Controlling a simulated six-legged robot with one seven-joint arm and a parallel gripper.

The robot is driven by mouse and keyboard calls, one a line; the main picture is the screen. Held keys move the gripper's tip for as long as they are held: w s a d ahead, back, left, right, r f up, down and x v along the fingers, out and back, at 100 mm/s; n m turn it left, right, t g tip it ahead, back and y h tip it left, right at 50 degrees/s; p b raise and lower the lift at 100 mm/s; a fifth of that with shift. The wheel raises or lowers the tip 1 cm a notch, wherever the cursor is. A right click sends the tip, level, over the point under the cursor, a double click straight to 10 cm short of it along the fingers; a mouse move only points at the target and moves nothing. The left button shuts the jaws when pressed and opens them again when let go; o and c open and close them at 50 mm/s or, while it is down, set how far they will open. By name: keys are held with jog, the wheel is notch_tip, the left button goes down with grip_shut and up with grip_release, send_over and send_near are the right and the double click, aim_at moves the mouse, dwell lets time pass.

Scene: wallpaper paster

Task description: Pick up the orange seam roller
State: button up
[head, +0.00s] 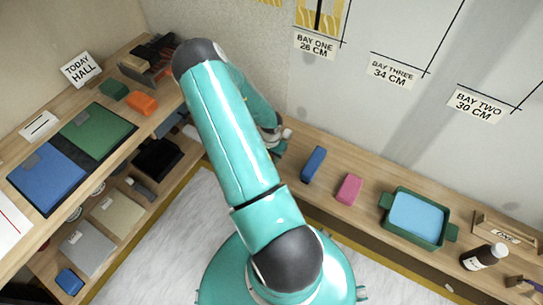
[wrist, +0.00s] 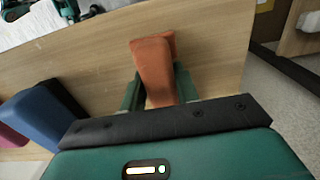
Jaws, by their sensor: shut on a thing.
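An orange block-like thing, which I take for the orange seam roller (wrist: 153,66), stands between the two green fingers of my gripper (wrist: 158,88) in the wrist view. My gripper is shut on it, over or just at the wooden bench; whether it touches the wood I cannot tell. In the head view my gripper (head: 278,142) is mostly hidden behind my teal arm, near the bench's left end, and the held thing is hidden. Another orange block (head: 142,103) lies on the left shelf, beside a green block (head: 113,90).
On the bench (head: 335,160), a blue block (head: 313,164) and a pink block (head: 348,189) stand right of my gripper. Further right are a green tray (head: 387,222) with blue inside and a dark bottle (head: 484,256). The wall rises close behind the bench.

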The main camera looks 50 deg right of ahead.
jog(key=shift+w+r, duration=0.1)
jog(key=shift+r, duration=0.25)
notch_tip(320, 180, up, 3)
jog(key=s+a+r, duration=0.7)
jog(key=s+r, duration=0.2)
jog(key=s, duration=0.3)
jog(key=shift+a+r, duration=0.25)
jog(key=shift+a, duration=0.05)
